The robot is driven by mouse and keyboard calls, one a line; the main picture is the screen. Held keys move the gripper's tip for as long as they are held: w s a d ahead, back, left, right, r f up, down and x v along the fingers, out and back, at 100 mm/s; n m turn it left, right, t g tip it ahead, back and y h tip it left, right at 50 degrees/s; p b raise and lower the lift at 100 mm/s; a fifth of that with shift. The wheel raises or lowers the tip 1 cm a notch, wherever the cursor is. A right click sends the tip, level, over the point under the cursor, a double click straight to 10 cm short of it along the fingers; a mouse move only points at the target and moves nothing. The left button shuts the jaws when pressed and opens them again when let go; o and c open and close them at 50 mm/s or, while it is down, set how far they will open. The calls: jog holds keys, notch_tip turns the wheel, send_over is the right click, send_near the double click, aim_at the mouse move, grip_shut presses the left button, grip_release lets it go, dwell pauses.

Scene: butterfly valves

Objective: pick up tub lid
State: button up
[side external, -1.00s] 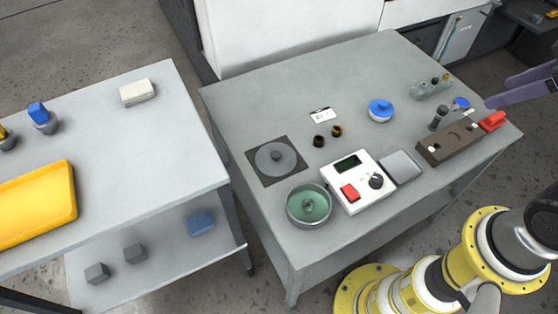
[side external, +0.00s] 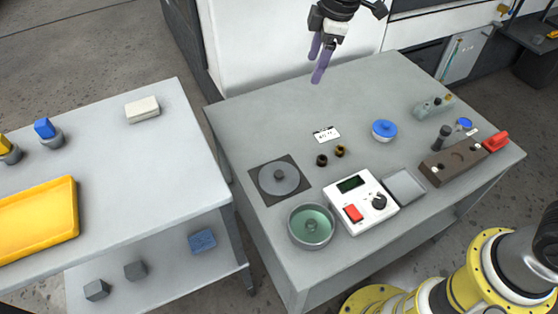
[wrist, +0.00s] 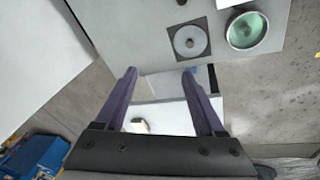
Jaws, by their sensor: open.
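The tub lid looks to be a grey round disc with a small knob (side external: 279,178), lying flat on a dark square mat at the left of the grey table. It also shows in the wrist view (wrist: 190,41), up and right of my fingertips. A round metal tub (side external: 311,226) with a green inside stands in front of it. My gripper (side external: 316,69), with two purple fingers, hangs above the table's back edge, empty and well apart from the lid. In the wrist view, its fingers (wrist: 160,75) are spread wide.
Right of the tub are a white control box (side external: 361,203) and a grey plate (side external: 403,186). Two small dark fittings (side external: 331,156), a white card (side external: 326,134) and a blue-topped pot (side external: 384,130) stand farther back. A brown block (side external: 453,165) is at the right. The back left is clear.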

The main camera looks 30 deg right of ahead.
jog(key=w+a+f+n+g, duration=0.1)
jog(key=a+f, duration=0.2)
jog(key=f, duration=0.3)
jog(key=w+a+f+g, duration=0.1)
jog(key=a+f, duration=0.3)
jog(key=f, duration=0.3)
send_over(279, 173)
notch_tip(279, 173, down, 6)
jog(key=shift+n+g+h, duration=0.4)
notch_tip(279, 173, down, 7)
jog(key=shift+w+d+f, duration=0.1)
jog(key=shift+f, duration=2.9)
grip_shut()
